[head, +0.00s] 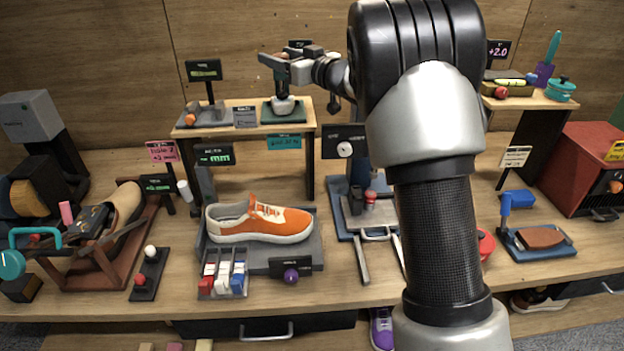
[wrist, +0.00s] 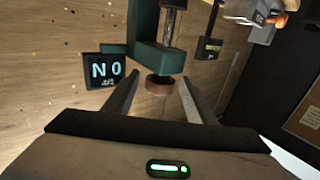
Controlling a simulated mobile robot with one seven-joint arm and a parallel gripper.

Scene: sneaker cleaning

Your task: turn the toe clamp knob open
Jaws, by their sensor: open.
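A brown round knob (wrist: 159,85) shows in the wrist view, beside a dark green clamp frame (wrist: 157,52) with a metal rod (wrist: 170,22). My gripper (wrist: 159,88) is open, one finger on each side of the knob in the picture. I cannot tell whether either finger touches it. In the head view my gripper (head: 276,68) is over the green-based stand (head: 284,117) on the raised shelf. A small grey-white piece (head: 283,104) sits on that stand.
A display reading "N 0" (wrist: 104,69) stands left of the clamp frame. On the shelf (head: 240,128) are a grey label (head: 245,117) and a tool stand (head: 206,115). Below, an orange sneaker (head: 262,218) rests on a grey block. My arm hides the bench's middle right.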

